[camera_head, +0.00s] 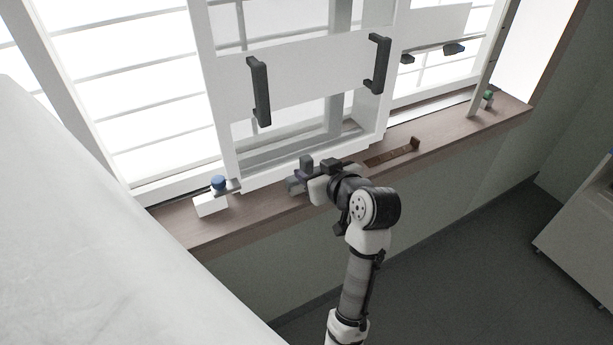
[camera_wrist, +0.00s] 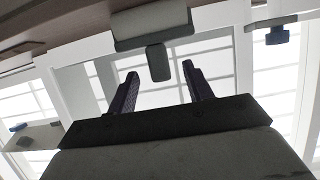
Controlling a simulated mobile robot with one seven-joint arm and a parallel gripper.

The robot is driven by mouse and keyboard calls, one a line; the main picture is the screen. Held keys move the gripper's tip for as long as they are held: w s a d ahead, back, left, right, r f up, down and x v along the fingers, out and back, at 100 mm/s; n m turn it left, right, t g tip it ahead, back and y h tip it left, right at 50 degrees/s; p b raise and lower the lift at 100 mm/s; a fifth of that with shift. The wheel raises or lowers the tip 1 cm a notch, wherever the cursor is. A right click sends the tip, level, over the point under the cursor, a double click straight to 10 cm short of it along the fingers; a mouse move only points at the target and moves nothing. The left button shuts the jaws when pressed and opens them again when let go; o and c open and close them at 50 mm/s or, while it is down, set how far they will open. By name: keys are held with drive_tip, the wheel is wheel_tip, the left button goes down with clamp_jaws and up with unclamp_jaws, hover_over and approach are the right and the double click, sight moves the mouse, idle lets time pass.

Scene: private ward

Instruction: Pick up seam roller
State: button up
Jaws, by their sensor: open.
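A long, thin brown piece (camera_head: 392,154) with a raised right end lies on the window sill. My gripper (camera_head: 300,172) is over the sill, to the left of this piece and close to the window frame. In the wrist view my gripper (camera_wrist: 160,88) has its two dark fingers apart, with nothing seen held between them. A grey block (camera_wrist: 152,26) with a dark tab hangs into view beyond the fingers.
The brown sill (camera_head: 190,226) runs below the window. A blue-topped item (camera_head: 218,183) on a white block is at its left, and a small green-topped item (camera_head: 488,98) is at its far right. Dark handles (camera_head: 260,92) stick out from the window. A white surface (camera_head: 90,230) fills the left.

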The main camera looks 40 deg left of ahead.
drive_tip(key=p+x, duration=0.1)
drive_tip(key=x, duration=0.5)
drive_tip(key=shift+w+a+f, duration=0.15)
drive_tip(key=shift+a, duration=0.05)
